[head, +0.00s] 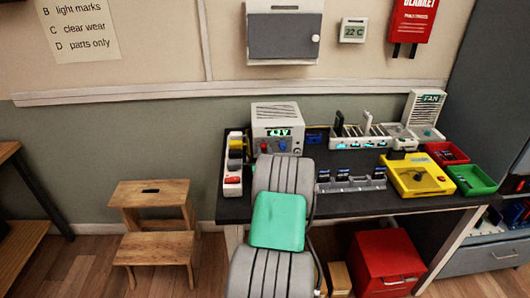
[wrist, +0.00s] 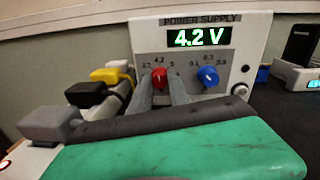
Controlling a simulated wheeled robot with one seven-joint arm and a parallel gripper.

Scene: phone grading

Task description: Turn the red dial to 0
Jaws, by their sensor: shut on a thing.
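The red dial (wrist: 160,77) is on the front of the white power supply (wrist: 143,48), left of a blue dial (wrist: 208,77). The green display (wrist: 203,37) reads 4.2 V, and the red dial appears to point up near its 4.2 mark. My gripper (wrist: 160,86) has one grey finger on each side of the red dial and is shut on it. In the head view the power supply (head: 276,115) stands at the table's back left; my arm hides the gripper there.
Left of the power supply is a white strip (head: 226,183) with several coloured blocks. A grey rack (head: 350,184), yellow box (head: 418,176), red tray (head: 447,153) and green tray (head: 473,179) are to the right. A wooden step stool (head: 157,243) stands left of the table.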

